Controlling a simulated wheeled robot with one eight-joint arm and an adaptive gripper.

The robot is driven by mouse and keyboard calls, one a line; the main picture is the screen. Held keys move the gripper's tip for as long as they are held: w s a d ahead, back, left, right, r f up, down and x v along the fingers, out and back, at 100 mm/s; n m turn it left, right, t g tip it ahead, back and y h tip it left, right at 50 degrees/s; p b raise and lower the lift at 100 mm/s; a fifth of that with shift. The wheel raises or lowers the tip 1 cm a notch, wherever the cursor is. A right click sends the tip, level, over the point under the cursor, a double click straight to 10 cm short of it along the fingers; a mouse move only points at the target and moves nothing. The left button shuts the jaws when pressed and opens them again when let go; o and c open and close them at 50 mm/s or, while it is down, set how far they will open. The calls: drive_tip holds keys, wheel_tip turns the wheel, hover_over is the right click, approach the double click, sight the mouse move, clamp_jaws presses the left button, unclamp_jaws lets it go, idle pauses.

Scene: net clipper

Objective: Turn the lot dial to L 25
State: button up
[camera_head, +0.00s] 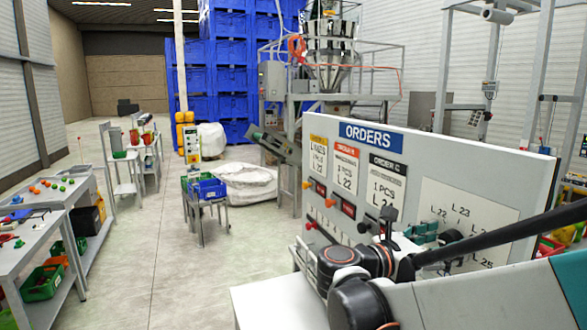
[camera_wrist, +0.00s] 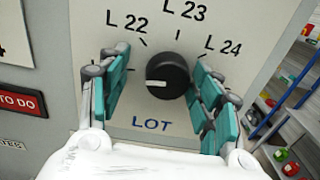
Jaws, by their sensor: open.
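The lot dial (camera_wrist: 168,77) is a round black knob on a pale panel, with "LOT" printed below it. Its white mark is on the left side and points left, slightly down. The labels L 22, L 23 and L 24 show around its top in the wrist view. My gripper (camera_wrist: 162,66) is open, with one teal finger on each side of the dial. The right finger is close to the knob; contact cannot be told.
A red TO DO sign (camera_wrist: 22,101) is at the left in the wrist view. Shelves (camera_wrist: 292,117) stand beyond the board's right edge.

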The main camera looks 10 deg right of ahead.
drive_tip(key=shift+s+a, duration=0.25)
drive_tip(key=shift+s, duration=0.25)
drive_tip(key=c, duration=0.8)
drive_tip(key=shift+s+r, duration=0.15)
drive_tip(key=shift+s, duration=0.05)
drive_tip(key=shift+c, duration=1.4)
drive_tip(key=shift+w, duration=0.1)
